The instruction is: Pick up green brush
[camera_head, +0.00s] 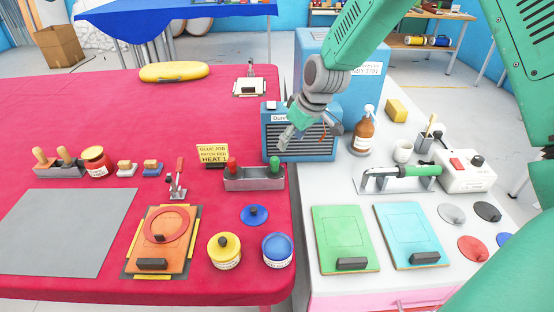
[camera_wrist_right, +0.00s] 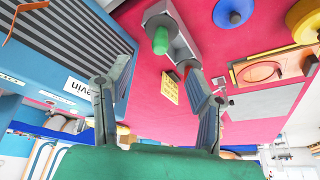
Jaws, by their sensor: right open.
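The green brush (camera_head: 276,167) stands handle-up at the right end of a grey holder (camera_head: 254,183) on the red table. Its green handle (camera_wrist_right: 160,40) also shows in the right wrist view, above and between my fingers; its bristles are hidden in the holder. A red-handled tool (camera_head: 232,163) stands at the holder's left end. My right gripper (camera_head: 308,134) is open and empty, above and to the right of the brush, in front of the blue heater. Its spread fingers (camera_wrist_right: 153,90) show in the wrist view, apart from the brush. My left gripper is not in view.
The blue heater (camera_head: 290,153) stands close behind the holder. A yellow sign (camera_head: 212,154) is to its left, and a blue lid (camera_head: 254,215) lies in front.

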